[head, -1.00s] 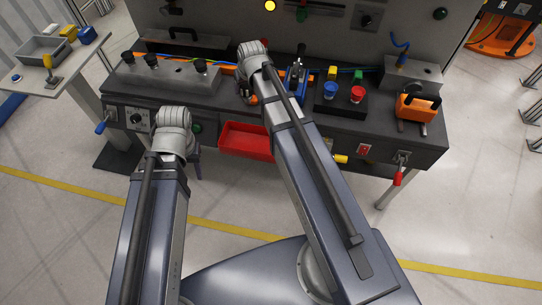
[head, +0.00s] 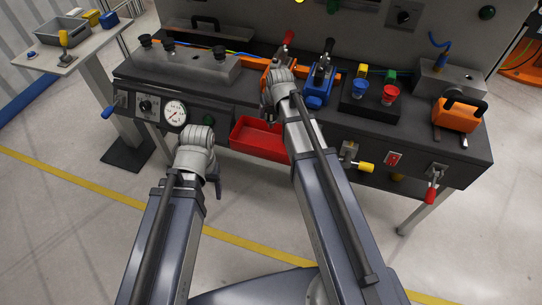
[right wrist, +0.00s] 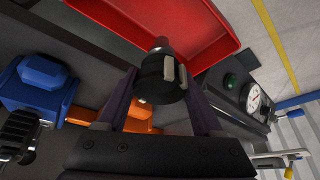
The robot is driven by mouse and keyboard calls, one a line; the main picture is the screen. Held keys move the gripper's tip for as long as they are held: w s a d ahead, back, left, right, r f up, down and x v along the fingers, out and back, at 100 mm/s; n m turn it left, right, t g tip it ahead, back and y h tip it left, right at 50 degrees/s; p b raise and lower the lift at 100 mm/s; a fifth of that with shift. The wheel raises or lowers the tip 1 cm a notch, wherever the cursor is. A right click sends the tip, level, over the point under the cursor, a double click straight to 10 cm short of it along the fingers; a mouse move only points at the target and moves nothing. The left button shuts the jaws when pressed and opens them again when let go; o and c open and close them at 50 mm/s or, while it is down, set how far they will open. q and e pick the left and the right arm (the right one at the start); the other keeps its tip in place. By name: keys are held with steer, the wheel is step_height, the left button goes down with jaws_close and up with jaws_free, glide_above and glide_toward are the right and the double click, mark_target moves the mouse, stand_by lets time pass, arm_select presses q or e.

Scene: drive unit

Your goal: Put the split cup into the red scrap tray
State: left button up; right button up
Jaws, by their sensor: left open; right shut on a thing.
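My right gripper (right wrist: 163,78) is shut on a dark, round, stepped piece, which looks like the split cup (right wrist: 158,92). A split in it cannot be made out. The red scrap tray (right wrist: 195,48) fills the top of the right wrist view, beyond the held cup. In the head view the red tray (head: 262,151) sits at the bench's front edge, and my right gripper (head: 267,110) is just above its back edge. Whether the cup is over the tray's floor is unclear. My left gripper (head: 217,183) is in front of the bench, left of the tray, open; its fingers are partly hidden.
A blue clamp (head: 320,84) stands right of my right gripper. A black block holds a blue cup (head: 359,88) and a red cup (head: 390,94). An orange tool (head: 457,115) lies further right. A pressure gauge (head: 175,113) is on the front left.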

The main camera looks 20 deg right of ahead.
arm_select(q)
steer(key=shift+f, duration=0.5)
arm_select(e)
steer(key=shift+f, duration=0.45)
step_height(320, 180, down, 10)
steer(key=b, duration=1)
arm_select(q)
step_height(320, 180, down, 10)
steer(key=shift+r, duration=0.2)
arm_select(e)
steer(key=shift+r, duration=0.15)
arm_select(q)
steer(key=shift+f, duration=0.1)
arm_select(e)
steer(key=o, duration=1)
steer(key=shift+f, duration=0.2)
steer(key=o, duration=0.4)
steer(key=shift+o, duration=0.2)
steer(key=shift+r, duration=0.15)
